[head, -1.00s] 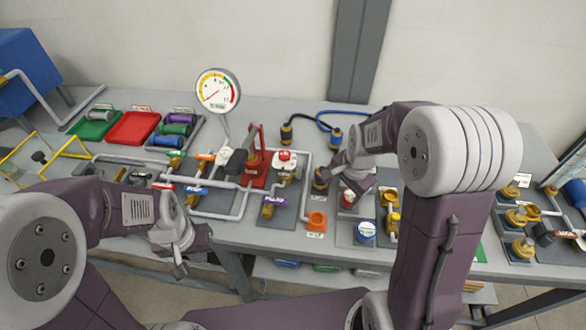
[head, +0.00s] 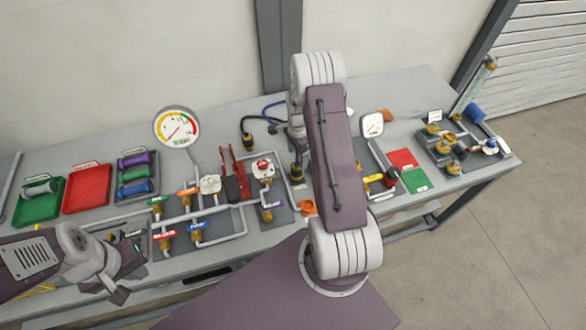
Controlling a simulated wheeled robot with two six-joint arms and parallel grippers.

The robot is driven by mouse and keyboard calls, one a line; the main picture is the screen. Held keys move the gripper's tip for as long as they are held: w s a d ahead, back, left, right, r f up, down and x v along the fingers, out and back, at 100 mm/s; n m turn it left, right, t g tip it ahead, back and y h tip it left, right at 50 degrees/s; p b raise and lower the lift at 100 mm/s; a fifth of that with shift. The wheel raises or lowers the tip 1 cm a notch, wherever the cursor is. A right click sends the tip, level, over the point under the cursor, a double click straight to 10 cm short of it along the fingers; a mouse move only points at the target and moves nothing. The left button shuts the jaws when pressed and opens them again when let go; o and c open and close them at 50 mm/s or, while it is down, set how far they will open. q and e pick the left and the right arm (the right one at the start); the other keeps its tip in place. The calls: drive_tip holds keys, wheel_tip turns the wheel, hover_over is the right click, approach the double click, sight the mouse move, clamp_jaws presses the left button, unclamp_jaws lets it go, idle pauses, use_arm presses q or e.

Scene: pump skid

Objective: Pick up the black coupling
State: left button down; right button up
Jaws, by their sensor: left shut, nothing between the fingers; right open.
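The black coupling (head: 247,138), a dark cylinder with a brass end, lies on the back part of the bench at the end of a black hose. My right arm stretches over the bench to the right of it. A grey part of my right gripper (head: 297,133) shows beside the forearm, apart from the coupling; its fingers are mostly hidden. My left gripper (head: 120,292) is shut and empty at the bench's front left, far from the coupling.
A pressure gauge (head: 177,128) stands left of the coupling, above pipes and valves. A blue hose (head: 272,108) curves behind. A brass-and-black fitting (head: 297,172) stands by my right forearm. Red (head: 88,188) and green (head: 38,200) trays lie left.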

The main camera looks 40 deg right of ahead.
sight(296, 167)
drive_tip(key=shift+s+d+r, duration=0.1)
drive_tip(key=shift+d, duration=0.1)
drive_tip(key=shift+s+f, duration=0.1)
drive_tip(key=shift+f, duration=0.2)
drive_tip(key=shift+a+f+p, duration=0.15)
drive_tip(key=shift+f+p, duration=0.2)
drive_tip(key=shift+f, duration=0.3)
drive_tip(key=shift+a+f+p, duration=0.15)
drive_tip(key=shift+f+p, duration=0.2)
drive_tip(key=shift+f, duration=0.25)
drive_tip(key=shift+w+f, duration=0.25)
drive_tip(key=shift+f, duration=0.2)
drive_tip(key=shift+f+p, duration=0.25)
drive_tip(key=shift+p, duration=0.15)
wheel_tip(296, 167, down, 4)
drive_tip(key=shift+s+r+p, duration=0.1)
drive_tip(key=shift+p, duration=0.8)
drive_tip(key=shift+f, duration=0.45)
clamp_jaws()
drive_tip(key=shift+r, duration=0.6)
wheel_tip(296, 167, up, 8)
drive_tip(key=b, duration=0.3)
drive_tip(key=shift+r, duration=0.5)
